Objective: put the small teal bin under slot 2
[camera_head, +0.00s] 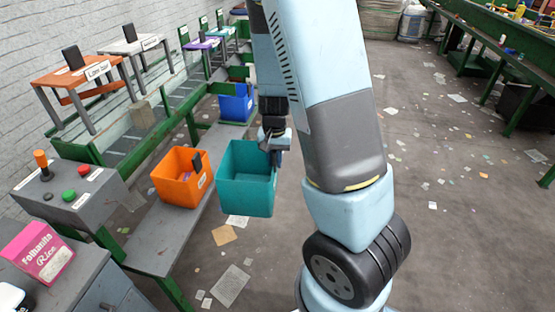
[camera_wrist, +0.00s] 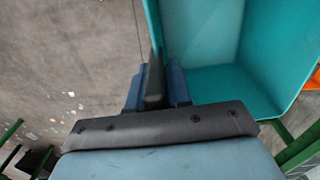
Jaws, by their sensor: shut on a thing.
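The small teal bin (camera_head: 247,196) hangs in the air to the right of the grey bench, open side up. My gripper (camera_head: 274,143) is shut on its right-hand edge. In the wrist view the teal bin (camera_wrist: 205,35) fills the upper right, its inside looks empty, and my gripper (camera_wrist: 155,85) holds it at a dark tab on its wall. Slot stands line the wall side: an orange one (camera_head: 75,76), a white one (camera_head: 130,47), a purple one (camera_head: 201,44) and a teal one (camera_head: 222,32). Their labels are too small to read surely, so I cannot tell which is slot 2.
A control box (camera_head: 65,195) with buttons and a pink box (camera_head: 38,252) are at the left. Open floor with scattered paper lies at the right.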

